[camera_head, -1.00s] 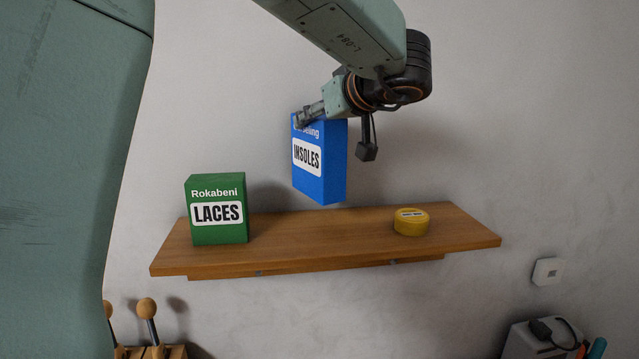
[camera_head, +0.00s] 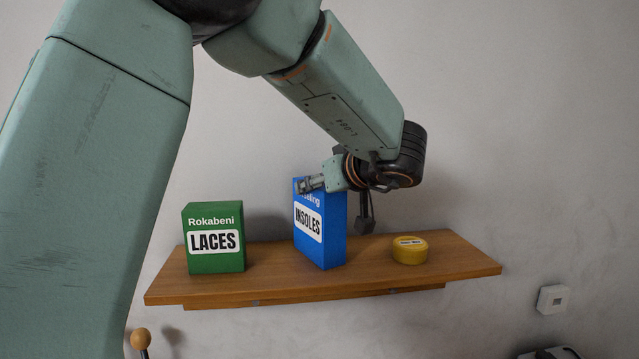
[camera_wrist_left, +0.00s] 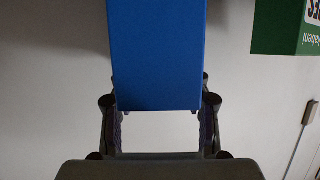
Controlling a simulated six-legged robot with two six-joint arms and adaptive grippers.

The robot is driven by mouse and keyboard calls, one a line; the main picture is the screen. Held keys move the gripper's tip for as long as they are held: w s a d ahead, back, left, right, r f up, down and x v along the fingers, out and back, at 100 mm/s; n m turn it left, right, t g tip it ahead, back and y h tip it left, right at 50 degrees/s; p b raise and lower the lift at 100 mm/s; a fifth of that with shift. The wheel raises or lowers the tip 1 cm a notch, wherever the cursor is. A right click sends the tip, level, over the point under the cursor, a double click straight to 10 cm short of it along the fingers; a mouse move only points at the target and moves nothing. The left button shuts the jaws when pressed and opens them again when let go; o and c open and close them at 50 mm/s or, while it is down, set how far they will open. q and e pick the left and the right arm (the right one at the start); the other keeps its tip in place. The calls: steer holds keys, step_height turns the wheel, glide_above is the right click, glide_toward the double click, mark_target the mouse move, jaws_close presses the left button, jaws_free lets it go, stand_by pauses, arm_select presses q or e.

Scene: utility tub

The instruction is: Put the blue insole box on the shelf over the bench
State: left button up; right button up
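The blue insole box (camera_head: 320,235) is upright over the middle of the wooden shelf (camera_head: 455,262), between the green box and the yellow tin. Its lower edge appears at the level of the shelf board; I cannot tell whether it touches. My left gripper (camera_head: 311,185) is shut on the top part of the box. In the left wrist view the blue box (camera_wrist_left: 156,55) sits between the two fingers of my left gripper (camera_wrist_left: 160,108). My right gripper is not in view.
A green laces box (camera_head: 214,255) stands on the shelf to the left, with a gap to the blue box. A round yellow tin (camera_head: 409,256) lies to the right. A white wall fitting (camera_head: 552,299) is at the lower right. The shelf's right end is clear.

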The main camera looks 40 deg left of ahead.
arm_select(q)
steer(key=o, duration=0.4)
steer(key=shift+s+a, duration=0.15)
steer(key=shift+d, duration=0.2)
steer(key=shift+r, duration=0.2)
steer(key=shift+d+r, duration=0.15)
steer(key=shift+d, duration=0.1)
steer(key=v, duration=1.1)
steer(key=shift+d, duration=0.2)
